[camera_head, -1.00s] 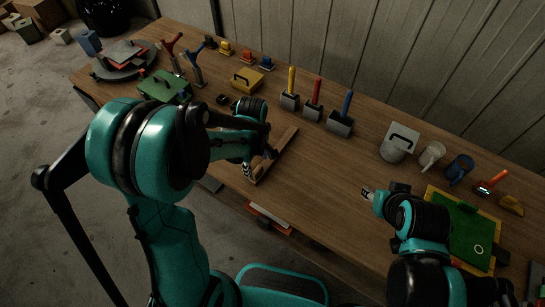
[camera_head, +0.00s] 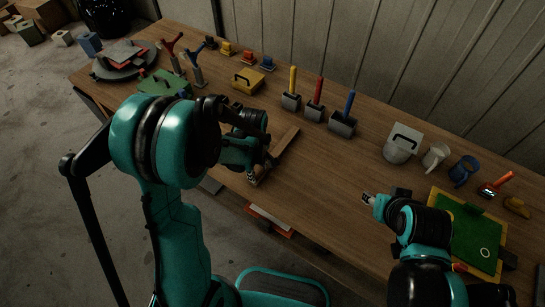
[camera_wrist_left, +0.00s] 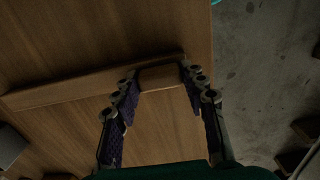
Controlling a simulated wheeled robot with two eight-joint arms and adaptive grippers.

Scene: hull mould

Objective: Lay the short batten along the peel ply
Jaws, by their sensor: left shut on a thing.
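A plain wooden batten (camera_head: 285,141) lies slantwise near the table's front edge. My left gripper (camera_head: 261,170) is at its near end, partly hidden by my arm. In the left wrist view, a wooden block-like piece (camera_wrist_left: 160,77) sits between the fingertips of the left gripper (camera_wrist_left: 160,84), against a long wooden strip (camera_wrist_left: 85,84). I cannot tell whether block and strip are one piece. My right gripper (camera_head: 369,199) hovers over the front right of the table, apart from the batten; its jaw gap is unclear. I cannot identify the peel ply for certain.
A yellow-edged board with a green surface (camera_head: 475,236) lies at the right. Rollers with yellow, red and blue handles (camera_head: 316,103), mugs (camera_head: 436,156) and a yellow box (camera_head: 247,81) stand along the back. The middle of the table (camera_head: 335,180) is clear.

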